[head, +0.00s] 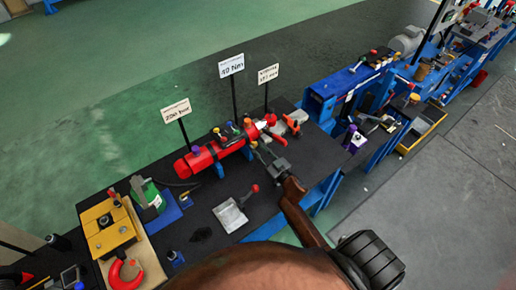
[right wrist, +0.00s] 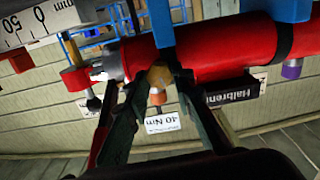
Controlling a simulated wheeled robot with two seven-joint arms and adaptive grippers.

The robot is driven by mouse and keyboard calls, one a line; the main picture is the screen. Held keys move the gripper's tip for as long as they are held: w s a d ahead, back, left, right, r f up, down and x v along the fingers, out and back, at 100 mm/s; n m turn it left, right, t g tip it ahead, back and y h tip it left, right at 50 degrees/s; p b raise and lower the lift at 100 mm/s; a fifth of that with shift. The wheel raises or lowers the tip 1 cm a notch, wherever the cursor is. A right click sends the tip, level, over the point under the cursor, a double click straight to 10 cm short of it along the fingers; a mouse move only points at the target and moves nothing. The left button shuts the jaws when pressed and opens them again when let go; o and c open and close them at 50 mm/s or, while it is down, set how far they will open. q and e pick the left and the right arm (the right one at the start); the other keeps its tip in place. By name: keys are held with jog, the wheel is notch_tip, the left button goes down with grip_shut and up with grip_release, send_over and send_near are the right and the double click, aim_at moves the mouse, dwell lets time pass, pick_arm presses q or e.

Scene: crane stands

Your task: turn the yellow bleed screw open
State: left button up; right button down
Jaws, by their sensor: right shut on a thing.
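A red hydraulic cylinder (head: 205,158) lies on blue supports on the dark bench, with several coloured knobs along it. In the head view my right gripper (head: 262,153) reaches the near side of its right part, and its fingers cover what they hold. In the right wrist view the red cylinder (right wrist: 225,58) crosses the top. The yellow bleed screw (right wrist: 158,76) sits under it between the fingertips of my right gripper (right wrist: 158,82), which is shut on it. How far the screw is turned cannot be told. My left gripper is not in view.
Signs on posts stand behind the cylinder, including a 40 Nm sign (head: 231,66). A grey metal plate (head: 231,216) and a red-knobbed lever (head: 254,189) lie in front. A yellow block (head: 104,228) stands at the left. Blue machines (head: 335,88) stand at the right.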

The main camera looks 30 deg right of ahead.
jog(key=n, duration=0.4)
jog(key=shift+f+n, duration=0.1)
jog(key=shift+n, duration=0.3)
jog(key=n+b, duration=0.1)
jog(key=n, duration=0.2)
jog(key=shift+n, duration=0.3)
jog(key=n+b, duration=0.2)
jog(key=n, duration=0.2)
jog(key=shift+a+f, duration=0.1)
jog(key=shift+n+b, duration=0.7)
jog(key=shift+n, duration=1.5)
jog(key=c, duration=1.7)
grip_release()
jog(key=shift+o, duration=0.2)
jog(key=shift+s, duration=0.1)
